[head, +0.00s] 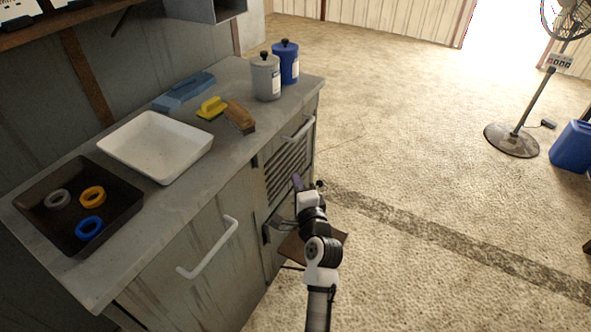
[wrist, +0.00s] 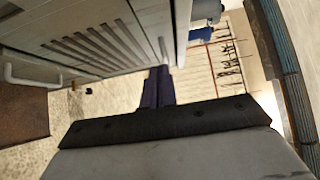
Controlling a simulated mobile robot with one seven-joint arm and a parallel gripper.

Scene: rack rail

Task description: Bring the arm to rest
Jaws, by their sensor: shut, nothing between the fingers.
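My gripper (head: 297,183) is at the end of my arm, in front of the cabinet's slatted front and below the counter's edge. Its dark purple fingers also show in the wrist view (wrist: 158,88), together and with nothing between them. Part of the gripper is hidden behind my own wrist in the head view. The arm is held out over the floor, apart from the things on the counter.
The counter (head: 235,155) bears a black tray (head: 125,220) with three rings, a white tray (head: 150,145), brushes (head: 240,117) and canisters (head: 266,77). Cabinet handles (head: 208,252) stick out near my arm. Floor (head: 430,160) at right is open; a fan (head: 512,140) stands far off.

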